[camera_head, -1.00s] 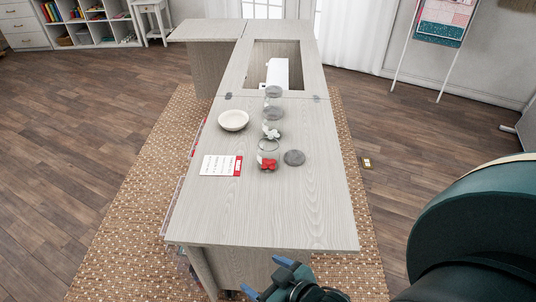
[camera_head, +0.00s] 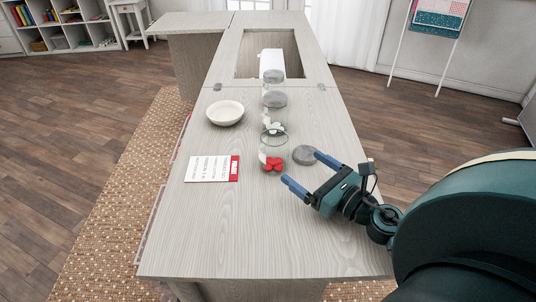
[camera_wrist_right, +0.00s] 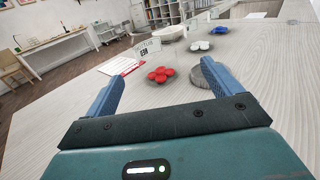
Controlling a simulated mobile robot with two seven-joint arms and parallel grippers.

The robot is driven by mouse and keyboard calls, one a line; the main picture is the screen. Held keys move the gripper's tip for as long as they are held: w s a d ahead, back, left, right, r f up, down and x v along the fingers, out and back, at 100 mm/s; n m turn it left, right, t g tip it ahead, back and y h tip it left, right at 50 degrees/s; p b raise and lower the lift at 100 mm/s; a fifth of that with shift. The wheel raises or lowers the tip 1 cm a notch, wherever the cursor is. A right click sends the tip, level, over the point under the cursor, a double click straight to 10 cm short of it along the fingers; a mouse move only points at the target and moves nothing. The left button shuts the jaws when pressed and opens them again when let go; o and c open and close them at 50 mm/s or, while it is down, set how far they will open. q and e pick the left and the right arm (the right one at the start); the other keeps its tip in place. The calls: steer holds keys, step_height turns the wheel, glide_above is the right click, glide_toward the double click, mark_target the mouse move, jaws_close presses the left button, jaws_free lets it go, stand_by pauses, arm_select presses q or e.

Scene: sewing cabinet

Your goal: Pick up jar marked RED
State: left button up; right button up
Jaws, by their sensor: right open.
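A clear glass jar (camera_head: 273,148) with red buttons (camera_head: 274,164) at its bottom stands on the pale wood cabinet top (camera_head: 225,240). The red buttons also show in the right wrist view (camera_wrist_right: 161,74). A white card (camera_head: 212,168) with a red edge and print too small to read lies to the jar's left. My left gripper is out of view.
Two more lidded glass jars stand behind: one with white pieces (camera_head: 273,112) and a farther one (camera_head: 273,84). A cream bowl (camera_head: 225,113) sits to the left. A rectangular opening (camera_head: 270,60) with a white machine is at the back. The front of the top is clear.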

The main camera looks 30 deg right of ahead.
mark_target(287, 155)
steer(key=w+p, duration=0.1)
steer(key=w, duration=0.1)
steer(key=w+a+p, duration=0.1)
steer(key=w, duration=0.2)
steer(key=shift+w+a+r, duration=0.1)
steer(key=shift+w+r, duration=0.1)
steer(key=shift+w, duration=0.15)
steer(key=shift+w+a+f, duration=0.1)
steer(key=shift+w+a, duration=0.05)
steer(key=shift+w, duration=0.45)
steer(key=w, duration=0.2)
steer(key=w+a+p, duration=0.1)
steer(key=w, duration=0.1)
steer(key=shift+a+f, duration=0.2)
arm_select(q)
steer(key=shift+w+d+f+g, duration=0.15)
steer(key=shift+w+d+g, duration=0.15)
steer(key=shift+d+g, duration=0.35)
arm_select(e)
steer(key=shift+w+a+f, duration=0.1)
steer(key=shift+w, duration=0.35)
